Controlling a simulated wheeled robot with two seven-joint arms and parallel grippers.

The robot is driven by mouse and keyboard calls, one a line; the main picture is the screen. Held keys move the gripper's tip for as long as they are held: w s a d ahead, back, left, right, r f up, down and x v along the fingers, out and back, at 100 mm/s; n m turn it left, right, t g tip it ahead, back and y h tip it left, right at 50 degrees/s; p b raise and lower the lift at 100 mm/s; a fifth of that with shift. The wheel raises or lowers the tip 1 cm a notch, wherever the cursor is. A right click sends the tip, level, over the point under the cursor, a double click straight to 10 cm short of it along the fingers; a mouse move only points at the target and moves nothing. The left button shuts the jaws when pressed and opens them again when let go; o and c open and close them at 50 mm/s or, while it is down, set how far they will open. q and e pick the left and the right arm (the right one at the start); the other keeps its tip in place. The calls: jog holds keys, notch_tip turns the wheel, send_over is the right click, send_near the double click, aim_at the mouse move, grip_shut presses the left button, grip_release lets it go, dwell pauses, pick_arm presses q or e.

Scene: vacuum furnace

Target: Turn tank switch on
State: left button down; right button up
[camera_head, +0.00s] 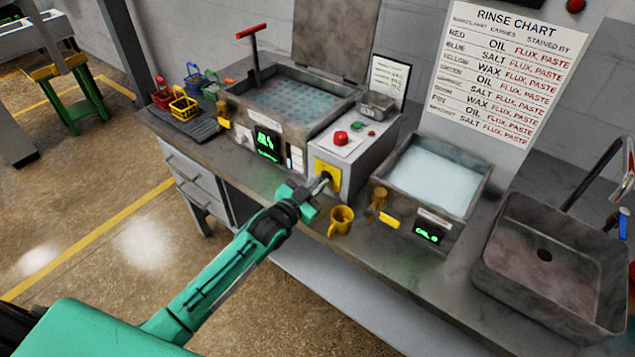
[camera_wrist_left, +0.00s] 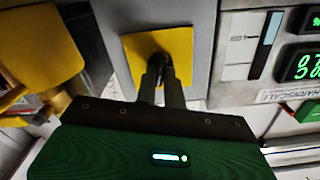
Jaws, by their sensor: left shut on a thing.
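The tank switch sits on a yellow plate (camera_head: 320,165) on the front of a grey control box, right of the tank's green display. The yellow plate also fills the upper middle of the left wrist view (camera_wrist_left: 137,47). My left gripper (camera_head: 326,177) reaches the plate from the front. Its two dark fingers (camera_wrist_left: 160,70) are shut on the switch knob at the middle of the plate. My right gripper is not in view.
A red button (camera_head: 341,137) is on top of the control box (camera_head: 366,150). A yellow mug (camera_head: 341,220) stands close to the right of my gripper on the bench edge. The lidded tank (camera_head: 300,128) is left, a rinse tank (camera_head: 470,205) and sink (camera_head: 560,290) right.

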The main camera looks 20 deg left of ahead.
pick_arm(q)
jog(key=shift+m, duration=1.4)
jog(key=c, duration=1.5)
grip_release()
